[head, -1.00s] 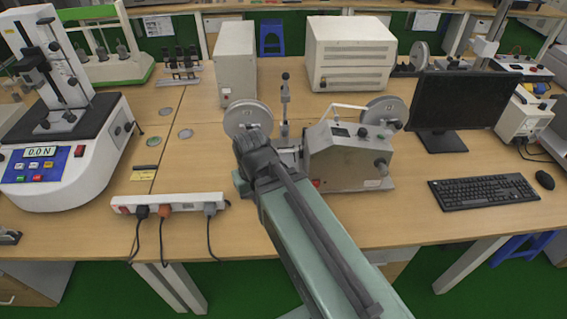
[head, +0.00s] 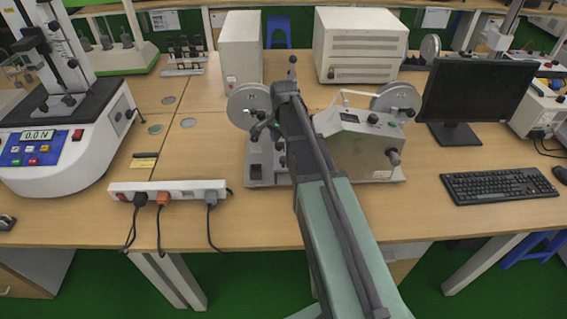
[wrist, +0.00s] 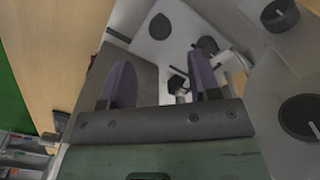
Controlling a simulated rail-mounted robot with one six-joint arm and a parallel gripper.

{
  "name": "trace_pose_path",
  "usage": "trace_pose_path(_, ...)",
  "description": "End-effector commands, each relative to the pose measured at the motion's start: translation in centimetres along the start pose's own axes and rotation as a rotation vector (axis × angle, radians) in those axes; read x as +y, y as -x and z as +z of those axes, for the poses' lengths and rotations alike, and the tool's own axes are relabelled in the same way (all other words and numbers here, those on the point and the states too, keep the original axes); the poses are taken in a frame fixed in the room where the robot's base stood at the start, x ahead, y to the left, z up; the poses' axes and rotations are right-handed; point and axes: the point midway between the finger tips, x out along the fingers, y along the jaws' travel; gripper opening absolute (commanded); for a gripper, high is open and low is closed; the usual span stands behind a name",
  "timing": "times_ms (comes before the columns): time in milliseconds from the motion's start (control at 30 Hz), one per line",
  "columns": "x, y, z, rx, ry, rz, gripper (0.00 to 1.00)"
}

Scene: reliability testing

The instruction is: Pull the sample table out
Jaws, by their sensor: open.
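The tester (head: 355,150) is a grey metal machine in the middle of the bench, with a round disc at each side and knobs on its sloping face. Its flat grey base (head: 262,172) shows left of my arm. I cannot tell which part is the sample table; my arm covers much of this area. In the wrist view my gripper (wrist: 162,82) has two purple fingers, open and apart. A small dark knob with a pale metal part (wrist: 177,86) shows beyond and between the fingers, and I see no contact with it. A grey panel of the tester fills the upper right there.
A power strip (head: 167,190) with plugged cords lies at the front left. A force tester (head: 60,150) stands at the left. A monitor (head: 475,92) and keyboard (head: 500,187) stand right. Bare wood (head: 205,150) lies left of the tester.

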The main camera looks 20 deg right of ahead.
Motion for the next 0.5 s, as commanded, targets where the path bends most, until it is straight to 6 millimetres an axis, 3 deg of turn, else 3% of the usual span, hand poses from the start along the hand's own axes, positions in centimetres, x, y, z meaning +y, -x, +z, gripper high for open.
trace_pose_path(33,0.0,-2.5,0.0,0.000,0.001,0.000,0.56)
trace_pose_path(200,0.0,-6.5,0.0,0.000,0.001,0.000,0.56)
trace_pose_path(333,0.0,-8.1,0.0,0.000,0.002,0.000,0.56)
trace_pose_path(500,0.0,-8.0,0.0,0.000,0.002,0.000,0.56)
